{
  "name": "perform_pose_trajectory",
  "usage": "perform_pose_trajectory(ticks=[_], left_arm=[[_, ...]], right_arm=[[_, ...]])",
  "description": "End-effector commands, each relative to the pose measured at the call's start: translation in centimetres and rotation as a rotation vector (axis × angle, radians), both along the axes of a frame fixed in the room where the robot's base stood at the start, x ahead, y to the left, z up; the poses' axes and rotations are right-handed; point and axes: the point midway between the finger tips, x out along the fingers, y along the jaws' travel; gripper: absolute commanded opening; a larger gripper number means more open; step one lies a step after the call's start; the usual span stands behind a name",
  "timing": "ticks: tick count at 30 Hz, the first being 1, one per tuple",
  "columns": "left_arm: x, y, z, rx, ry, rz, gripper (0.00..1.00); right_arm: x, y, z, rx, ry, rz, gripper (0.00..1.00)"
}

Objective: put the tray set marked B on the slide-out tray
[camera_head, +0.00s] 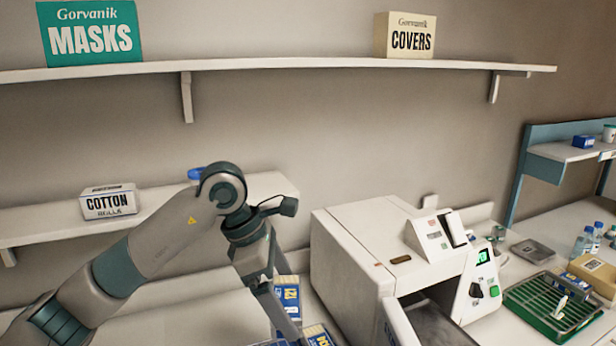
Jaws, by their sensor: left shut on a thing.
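My left gripper (289,322) points down at the bottom edge, left of the white steriliser. It is shut on a blue item (268,343) that is mostly cut off by the frame. Two blue-and-yellow labelled pieces show close to the fingers, one behind (290,294) and one at the lower right (319,336). I cannot read a letter B on any of them, nor tell which belong to the held item. A dark slide-out tray (440,326) sticks out of the steriliser's front opening. My right gripper is not in view.
The white steriliser (345,255) stands right of my gripper, with a pale open door (397,322) beside the tray. A green rack (548,308), bottles (583,243) and a carton (594,272) stand at right. A low shelf (150,203) holds a cotton box (109,202).

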Motion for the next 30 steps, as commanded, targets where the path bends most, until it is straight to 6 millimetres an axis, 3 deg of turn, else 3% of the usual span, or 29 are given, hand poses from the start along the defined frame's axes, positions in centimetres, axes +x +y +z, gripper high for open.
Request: perform_pose_trajectory(ticks=[14, 30], left_arm=[[-4.0, 6.5, -6.8, 0.000, 0.003, -0.656, 0.64], [-10.9, 14.7, -13.4, 0.000, 0.002, -1.448, 0.64]], right_arm=[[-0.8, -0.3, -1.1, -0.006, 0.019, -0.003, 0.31], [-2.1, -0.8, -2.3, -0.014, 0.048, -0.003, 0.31]])
